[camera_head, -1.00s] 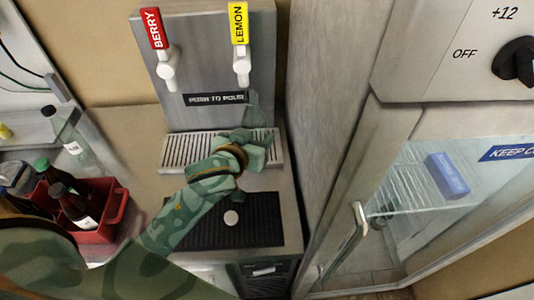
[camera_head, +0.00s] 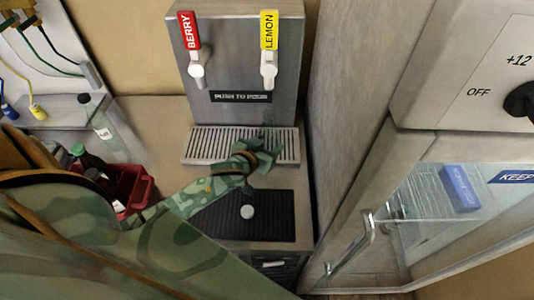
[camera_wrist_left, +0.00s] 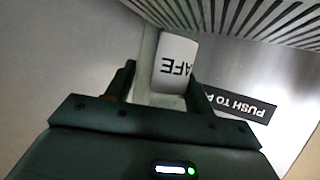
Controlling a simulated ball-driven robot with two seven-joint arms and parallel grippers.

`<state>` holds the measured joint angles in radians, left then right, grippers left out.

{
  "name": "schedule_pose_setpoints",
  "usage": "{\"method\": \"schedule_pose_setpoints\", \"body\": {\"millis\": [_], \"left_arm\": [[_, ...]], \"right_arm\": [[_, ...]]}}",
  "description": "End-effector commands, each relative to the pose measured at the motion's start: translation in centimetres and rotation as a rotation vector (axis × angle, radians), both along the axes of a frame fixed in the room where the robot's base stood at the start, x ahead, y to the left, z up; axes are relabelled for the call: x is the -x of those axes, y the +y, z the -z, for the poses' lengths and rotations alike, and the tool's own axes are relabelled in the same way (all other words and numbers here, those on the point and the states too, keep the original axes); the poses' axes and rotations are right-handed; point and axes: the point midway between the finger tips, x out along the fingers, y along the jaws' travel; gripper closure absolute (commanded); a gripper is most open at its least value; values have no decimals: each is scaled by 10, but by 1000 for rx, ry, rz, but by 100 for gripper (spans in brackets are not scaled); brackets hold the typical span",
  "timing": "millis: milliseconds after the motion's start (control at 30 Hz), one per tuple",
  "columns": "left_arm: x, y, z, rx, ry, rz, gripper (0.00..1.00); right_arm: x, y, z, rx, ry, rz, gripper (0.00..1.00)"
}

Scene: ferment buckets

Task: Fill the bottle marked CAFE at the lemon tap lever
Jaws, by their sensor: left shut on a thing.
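The yellow LEMON tap lever (camera_head: 269,29) stands on the right of the steel dispenser, above its white spout (camera_head: 268,70). My left gripper (camera_head: 262,152) is over the right part of the drip tray (camera_head: 215,147), below the lemon spout and apart from it. In the left wrist view, my left gripper (camera_wrist_left: 160,88) is shut on a bottle whose white label (camera_wrist_left: 175,62) shows the letters AFE, upside down. In the head view the bottle is mostly hidden by the gripper. My right gripper is not in view.
The red BERRY lever (camera_head: 189,30) is left of the lemon one. A red crate (camera_head: 138,191) with dark bottles and a clear bottle (camera_head: 103,128) stand on the left. A black mat (camera_head: 275,215) lies in front. A glass-door fridge (camera_head: 420,200) is at right.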

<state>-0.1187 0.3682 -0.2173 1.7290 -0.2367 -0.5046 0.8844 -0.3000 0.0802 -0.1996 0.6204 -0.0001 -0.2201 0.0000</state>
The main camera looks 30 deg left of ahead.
Motion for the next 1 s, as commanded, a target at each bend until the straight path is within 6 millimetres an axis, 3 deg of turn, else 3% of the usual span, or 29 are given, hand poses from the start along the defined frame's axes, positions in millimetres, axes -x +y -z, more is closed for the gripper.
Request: {"method": "schedule_pose_setpoints", "body": {"millis": [533, 1000], "left_arm": [[-65, 39, 1, -2, -3, 1, 76], [-73, 45, -1, 0, -1, -1, 76]], "right_arm": [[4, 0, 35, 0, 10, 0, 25], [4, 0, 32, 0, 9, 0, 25]]}}
